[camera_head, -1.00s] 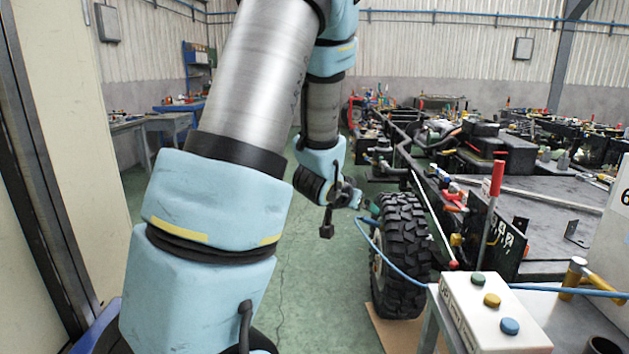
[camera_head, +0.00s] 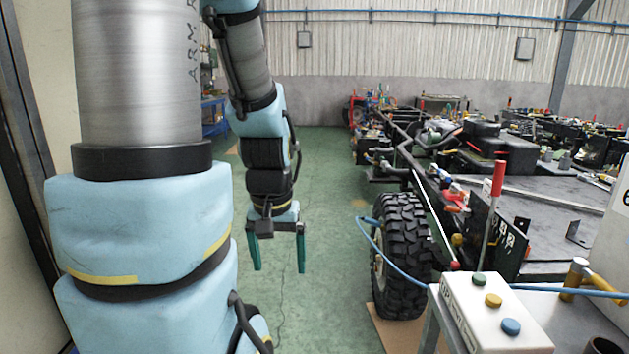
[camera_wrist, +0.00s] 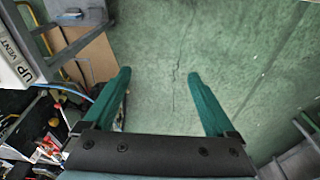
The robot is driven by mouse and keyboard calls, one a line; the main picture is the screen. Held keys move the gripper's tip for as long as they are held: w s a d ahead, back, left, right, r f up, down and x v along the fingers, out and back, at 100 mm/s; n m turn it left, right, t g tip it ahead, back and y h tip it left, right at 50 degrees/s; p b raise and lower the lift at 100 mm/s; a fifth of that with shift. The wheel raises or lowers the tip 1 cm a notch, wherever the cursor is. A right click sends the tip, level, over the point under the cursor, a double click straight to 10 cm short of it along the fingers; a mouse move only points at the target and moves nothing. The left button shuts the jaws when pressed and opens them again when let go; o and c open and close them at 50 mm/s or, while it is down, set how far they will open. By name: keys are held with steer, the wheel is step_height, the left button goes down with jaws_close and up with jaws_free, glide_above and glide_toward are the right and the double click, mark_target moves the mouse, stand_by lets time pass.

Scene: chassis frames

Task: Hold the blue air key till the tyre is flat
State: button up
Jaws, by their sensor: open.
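The blue air key (camera_head: 511,327) is a round blue button at the near end of a white control box (camera_head: 480,335), low at the right in the head view. The black knobbly tyre (camera_head: 403,255) stands upright left of the box and looks full and round. My gripper (camera_head: 279,268) hangs over the green floor, left of the tyre, fingers down, open and empty. It is well apart from the key. In the wrist view its green fingers (camera_wrist: 159,75) are spread over bare floor. The box's lettered side (camera_wrist: 18,65) shows at the left there, with the buttons out of view.
Green (camera_head: 479,279) and yellow (camera_head: 493,300) buttons share the box. A blue hose (camera_head: 385,258) runs past the tyre to the right. A red-handled lever (camera_head: 497,180) stands behind the box. A yellow-handled tool (camera_head: 575,275) lies at right. Floor around my gripper is clear.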

jaws_close()
stand_by(0.5)
stand_by(0.9)
